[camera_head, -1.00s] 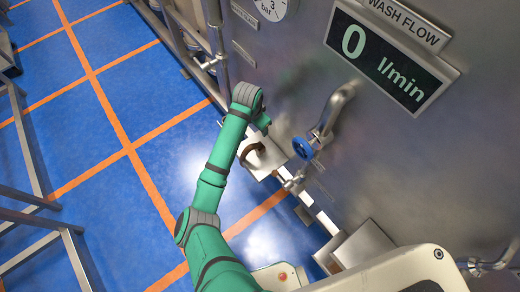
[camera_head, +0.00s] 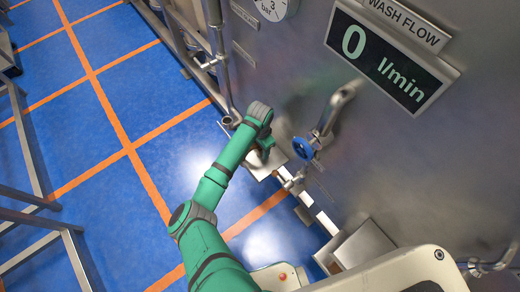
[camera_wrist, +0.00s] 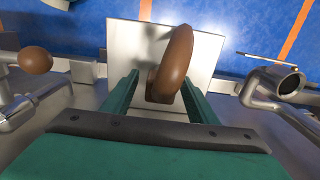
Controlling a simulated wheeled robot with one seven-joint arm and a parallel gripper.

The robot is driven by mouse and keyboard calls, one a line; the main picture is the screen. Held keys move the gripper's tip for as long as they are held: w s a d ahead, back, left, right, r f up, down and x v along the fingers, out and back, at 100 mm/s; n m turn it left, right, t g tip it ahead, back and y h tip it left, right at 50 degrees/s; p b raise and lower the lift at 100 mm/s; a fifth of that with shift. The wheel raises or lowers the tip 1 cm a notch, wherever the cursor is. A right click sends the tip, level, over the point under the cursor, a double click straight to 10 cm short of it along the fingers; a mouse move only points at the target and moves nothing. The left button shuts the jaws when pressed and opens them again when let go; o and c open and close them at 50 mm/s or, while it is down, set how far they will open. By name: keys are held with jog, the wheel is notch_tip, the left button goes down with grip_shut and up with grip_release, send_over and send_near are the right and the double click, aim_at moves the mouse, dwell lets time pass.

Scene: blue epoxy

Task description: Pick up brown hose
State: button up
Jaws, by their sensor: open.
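The brown hose (camera_wrist: 174,64) shows in the wrist view as a thick curved brown piece over a pale metal plate (camera_wrist: 208,48). Its near end lies between the two fingers of my gripper (camera_wrist: 158,88). The green fingers are open, one on each side of the hose, and I see no clear grip on it. In the head view my gripper (camera_head: 264,150) is over the plate (camera_head: 257,170) beside the steel wall. There my arm hides most or all of the hose.
A bent steel pipe with a blue valve handle (camera_head: 303,148) sticks out of the wall just right of my gripper.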

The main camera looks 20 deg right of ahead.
jog(key=shift+f, duration=1.1)
jog(key=c, duration=1.3)
jog(key=shift+w, duration=0.1)
notch_tip(320, 180, up, 10)
jog(key=shift+f, duration=0.2)
jog(key=shift+r, duration=0.8)
jog(key=shift+w+a+r, duration=0.15)
jog(key=shift+r, duration=0.05)
jog(key=w+a, duration=0.3)
jog(key=w, duration=0.2)
jog(key=w+a, duration=0.3)
jog(key=w, duration=0.3)
jog(key=w+a, duration=0.3)
jog(key=w, duration=0.3)
jog(key=shift+w+a, duration=0.15)
jog(key=shift+a, duration=0.05)
